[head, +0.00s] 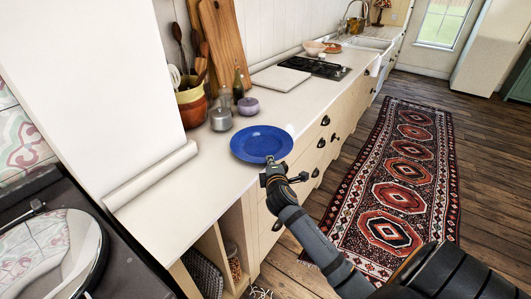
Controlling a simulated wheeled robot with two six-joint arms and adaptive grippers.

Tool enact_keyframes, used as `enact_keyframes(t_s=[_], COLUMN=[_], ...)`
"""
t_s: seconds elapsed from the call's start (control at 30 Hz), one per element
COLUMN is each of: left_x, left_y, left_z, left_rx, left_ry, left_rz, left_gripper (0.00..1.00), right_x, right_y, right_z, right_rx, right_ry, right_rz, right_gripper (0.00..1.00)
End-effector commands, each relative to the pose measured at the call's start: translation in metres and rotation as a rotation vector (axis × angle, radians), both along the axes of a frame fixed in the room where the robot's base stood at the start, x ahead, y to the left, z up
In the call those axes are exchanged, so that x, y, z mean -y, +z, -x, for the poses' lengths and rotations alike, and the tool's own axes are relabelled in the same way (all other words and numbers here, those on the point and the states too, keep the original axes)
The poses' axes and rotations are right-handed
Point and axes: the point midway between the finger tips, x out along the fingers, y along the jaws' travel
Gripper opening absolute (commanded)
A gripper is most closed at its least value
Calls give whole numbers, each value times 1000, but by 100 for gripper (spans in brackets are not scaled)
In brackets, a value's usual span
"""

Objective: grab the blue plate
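The blue plate (258,141) lies on the white countertop (190,205), close to its front edge. My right gripper (271,163) reaches in from the lower right and its tips are at the plate's near rim. They overlap the rim in the head view. I cannot tell whether the fingers touch the plate, or whether they are open or closed around the rim. My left gripper is not in view.
A utensil crock (191,104) and wooden boards (224,42) are against the wall. A white board (281,79) and a hob (319,68) lie farther along. Counter left of the plate is clear.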

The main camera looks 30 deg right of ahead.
Motion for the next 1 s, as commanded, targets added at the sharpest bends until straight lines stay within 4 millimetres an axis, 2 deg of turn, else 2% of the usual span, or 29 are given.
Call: enact_keyframes(t_s=[0.17, 0.33, 0.43, 0.57, 0.67, 0.8, 1.0], left_x=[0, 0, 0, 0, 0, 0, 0], left_y=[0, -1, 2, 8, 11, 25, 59], left_z=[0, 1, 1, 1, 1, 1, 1], left_rx=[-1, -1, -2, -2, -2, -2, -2], left_ry=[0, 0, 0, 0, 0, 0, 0], left_rz=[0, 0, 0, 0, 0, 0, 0], left_gripper=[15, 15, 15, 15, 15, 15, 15], right_x=[0, 0, -1, -1, -2, -3, -4], right_y=[9, 36, 57, 96, 103, 115, 130], right_z=[0, 0, 20, 50, 73, 96, 122], right_rx=[3, 6, 4, 3, -4, -5, -7], right_ry=[-1, 0, 2, 6, 6, 7, 4], right_rz=[2, 3, 7, 16, 15, 13, 8], right_gripper=[0, 0, 0, 0, 0, 0, 0])
